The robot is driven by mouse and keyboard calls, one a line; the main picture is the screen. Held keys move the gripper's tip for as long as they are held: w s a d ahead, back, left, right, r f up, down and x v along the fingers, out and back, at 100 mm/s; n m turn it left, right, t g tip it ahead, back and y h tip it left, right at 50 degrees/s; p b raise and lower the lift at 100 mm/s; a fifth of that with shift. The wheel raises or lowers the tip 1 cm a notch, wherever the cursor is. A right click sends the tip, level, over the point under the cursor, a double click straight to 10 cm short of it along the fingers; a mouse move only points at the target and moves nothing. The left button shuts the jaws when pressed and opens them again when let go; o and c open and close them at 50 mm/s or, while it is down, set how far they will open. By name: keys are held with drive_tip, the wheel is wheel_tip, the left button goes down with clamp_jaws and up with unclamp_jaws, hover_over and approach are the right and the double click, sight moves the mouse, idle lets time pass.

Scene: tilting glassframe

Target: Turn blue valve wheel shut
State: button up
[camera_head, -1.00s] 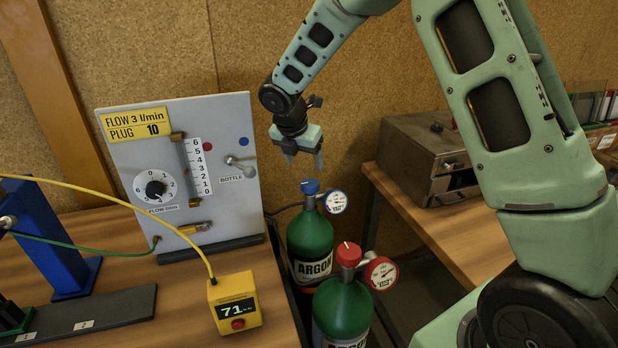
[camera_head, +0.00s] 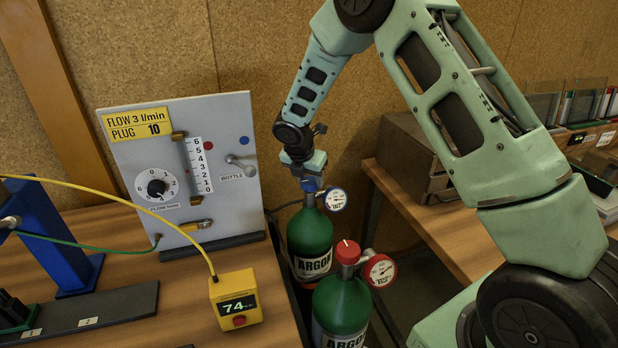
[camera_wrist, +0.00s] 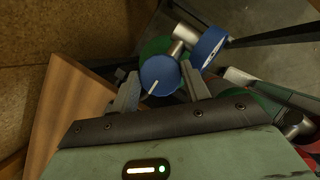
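The blue valve wheel (camera_head: 310,184) sits on top of the rear green argon bottle (camera_head: 309,232). In the wrist view the blue wheel (camera_wrist: 160,75) has a white mark and lies between the two fingertips. My gripper (camera_head: 311,178) is down at the wheel from above. In the wrist view the gripper (camera_wrist: 160,86) has its fingers apart on either side of the wheel, with a small gap visible. A blue-rimmed gauge (camera_head: 334,199) is attached beside the wheel; it also shows in the wrist view (camera_wrist: 208,47).
A second argon bottle (camera_head: 341,305) with a red wheel (camera_head: 347,251) and red gauge (camera_head: 380,271) stands in front. A panel (camera_head: 230,125) with a dial and bottle lever stands on the left bench. A yellow box (camera_head: 235,298) reads 74. A right bench holds a metal box (camera_head: 402,150).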

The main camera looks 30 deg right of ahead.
drive_tip(key=shift+c, duration=1.2)
drive_tip(key=shift+m, duration=0.3)
drive_tip(key=m+g+p, duration=0.1)
drive_tip(key=m, duration=0.2)
drive_tip(key=shift+w+a+g, duration=0.1)
drive_tip(key=shift+g, duration=0.2)
drive_tip(key=m, duration=0.2)
drive_tip(key=m+g, duration=0.1)
drive_tip(key=m, duration=0.2)
drive_tip(key=shift+w+g+h, duration=0.15)
drive_tip(key=shift+g+h, duration=0.15)
drive_tip(key=m, duration=0.2)
drive_tip(key=m+g, duration=0.1)
drive_tip(key=m, duration=0.1)
drive_tip(key=shift+w+f+g, duration=0.1)
drive_tip(key=shift+g, duration=0.2)
drive_tip(key=shift+m+g+y, duration=0.35)
drive_tip(key=shift+m+y, duration=0.15)
drive_tip(key=shift+m, duration=0.85)
drive_tip(key=shift+m+g+y, duration=0.35)
drive_tip(key=shift+m+y, duration=0.15)
drive_tip(key=shift+m, duration=0.85)
